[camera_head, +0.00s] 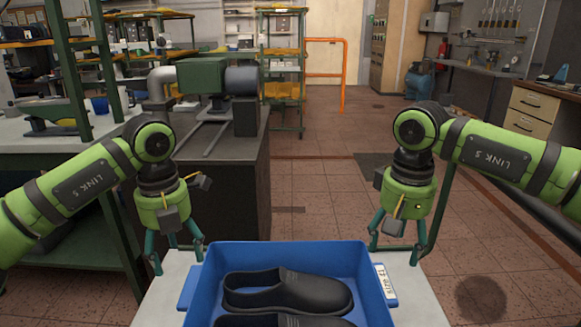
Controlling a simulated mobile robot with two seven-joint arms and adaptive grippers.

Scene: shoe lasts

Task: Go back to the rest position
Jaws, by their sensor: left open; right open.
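My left gripper (178,262) points down at the left, beside the upper left corner of a blue crate. Its fingers are spread and empty. My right gripper (396,252) points down at the right, near the crate's upper right corner. Its fingers are also apart with nothing between them. The blue crate (285,252) sits on a pale table (423,300) at the bottom centre and has a white size label (385,284) on its right side. A black shoe last (290,290) lies in it, with a second black one (285,321) partly cut off by the bottom edge.
A dark bench (228,200) with a green and grey machine (203,77) stands behind my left arm. A green-framed workbench (60,150) is at the left. A drawer cabinet (532,115) is at the right. Tiled floor (335,190) is open in the middle, with an orange rail (344,75) beyond.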

